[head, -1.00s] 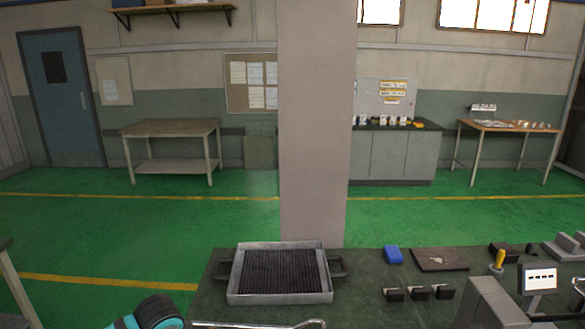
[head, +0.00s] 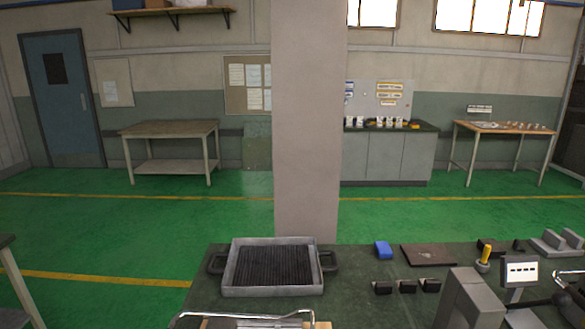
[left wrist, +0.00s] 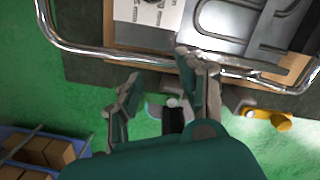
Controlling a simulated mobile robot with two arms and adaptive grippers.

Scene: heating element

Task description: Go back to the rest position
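My left gripper (left wrist: 160,85) shows in the left wrist view with its two fingers spread apart. Nothing is between the fingertips. It is beside a bent metal rail (left wrist: 90,52) that runs around a wooden board (left wrist: 133,50); I cannot tell whether a finger touches the rail. A metal plate with a dark looped part (left wrist: 255,30) lies on the board, next to a printed sheet (left wrist: 150,12). In the head view, the rail (head: 240,314) shows at the bottom edge. Neither gripper shows in the head view.
A grey tray with a dark ribbed insert (head: 232,290) stands on the dark workbench (head: 350,305). A blue block (head: 383,250), a brown plate (head: 429,254), a small display (head: 521,271) and several black blocks are to its right. Boxes (left wrist: 35,150) lie low in the left wrist view.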

